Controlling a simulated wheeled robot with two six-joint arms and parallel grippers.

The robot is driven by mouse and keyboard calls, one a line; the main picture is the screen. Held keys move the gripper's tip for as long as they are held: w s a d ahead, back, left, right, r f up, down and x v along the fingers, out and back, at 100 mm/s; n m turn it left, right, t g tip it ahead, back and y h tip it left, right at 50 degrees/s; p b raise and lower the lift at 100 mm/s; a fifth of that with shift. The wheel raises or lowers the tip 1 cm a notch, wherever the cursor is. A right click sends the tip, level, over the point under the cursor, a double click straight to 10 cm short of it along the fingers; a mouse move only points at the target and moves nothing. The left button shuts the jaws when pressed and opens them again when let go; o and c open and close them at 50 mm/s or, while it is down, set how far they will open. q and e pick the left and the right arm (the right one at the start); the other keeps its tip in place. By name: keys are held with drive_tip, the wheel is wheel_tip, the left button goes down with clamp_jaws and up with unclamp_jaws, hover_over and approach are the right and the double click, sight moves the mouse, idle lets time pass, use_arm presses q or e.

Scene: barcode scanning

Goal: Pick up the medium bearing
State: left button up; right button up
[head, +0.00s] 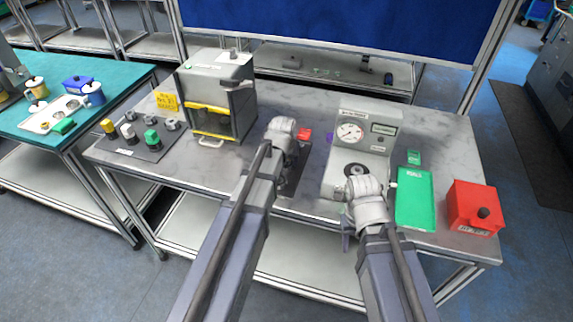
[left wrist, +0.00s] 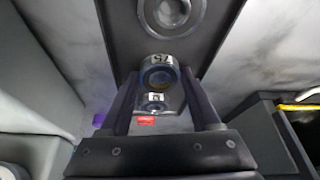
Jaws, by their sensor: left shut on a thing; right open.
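In the left wrist view, my left gripper (left wrist: 161,80) is shut on a small round metal bearing (left wrist: 160,75) with a dark bluish ring and a white label. The label is hard to read. Another, larger bearing ring (left wrist: 170,14) sits on the dark tray (left wrist: 215,40) at the top. A smaller metal seat or ring (left wrist: 153,101) with a label shows beyond the held bearing. In the head view, my left wrist covers the held bearing; the dark tray (head: 294,178) shows beside it. My right gripper (head: 347,222) is open at the table's front edge, below the gauge machine.
A gauge machine (head: 374,132) stands right of the tray. A green tray (head: 414,198) and a red box (head: 471,207) are further right. A black and yellow machine (head: 216,95) and a dark pad with several parts (head: 140,150) are left. Bare grey tabletop lies between.

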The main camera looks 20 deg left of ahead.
use_arm(q)
clamp_jaws()
drive_tip(key=shift+r, duration=0.15)
wheel_tip(320, 180, up, 10)
drive_tip(key=p, duration=1)
